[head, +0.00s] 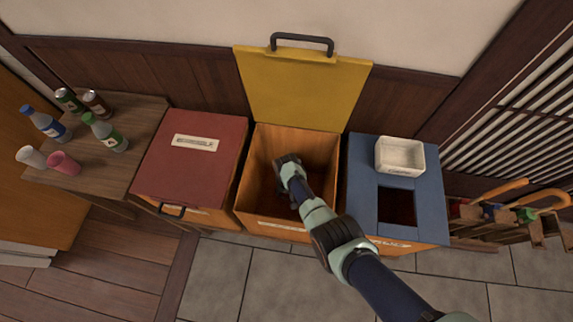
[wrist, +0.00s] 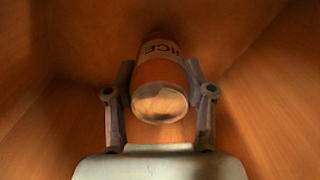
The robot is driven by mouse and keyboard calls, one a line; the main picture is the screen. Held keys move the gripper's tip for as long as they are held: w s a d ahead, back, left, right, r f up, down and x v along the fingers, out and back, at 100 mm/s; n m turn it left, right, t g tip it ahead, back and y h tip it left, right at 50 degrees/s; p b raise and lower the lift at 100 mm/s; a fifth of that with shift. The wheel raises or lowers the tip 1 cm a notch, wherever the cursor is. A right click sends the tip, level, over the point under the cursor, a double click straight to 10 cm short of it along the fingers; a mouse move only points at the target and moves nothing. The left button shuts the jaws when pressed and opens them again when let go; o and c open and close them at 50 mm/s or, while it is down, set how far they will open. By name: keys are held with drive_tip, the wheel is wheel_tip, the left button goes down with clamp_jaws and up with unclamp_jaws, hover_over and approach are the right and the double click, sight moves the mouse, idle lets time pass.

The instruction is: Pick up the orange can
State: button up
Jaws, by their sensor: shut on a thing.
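The orange can (wrist: 160,71) shows in the wrist view with dark letters on a pale band, its round metal end toward the camera. My gripper (wrist: 160,80) has a finger on each side of the can and is shut on it. In the head view, my gripper (head: 286,162) is inside the open middle bin (head: 262,150), under the raised yellow lid (head: 300,88). The can is hidden behind my gripper and arm there. Orange-brown bin walls surround the can in the wrist view. I cannot tell whether it touches the bin floor.
A bin with a shut red lid (head: 180,165) stands left. A blue-topped bin (head: 425,205) with a square opening and a white tray (head: 401,157) stands right. A wooden shelf (head: 120,165) at far left holds several bottles, cans and cups.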

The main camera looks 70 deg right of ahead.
wheel_tip(320, 180, up, 19)
drive_tip(key=p, duration=1.1)
drive_tip(key=shift+f, duration=0.15)
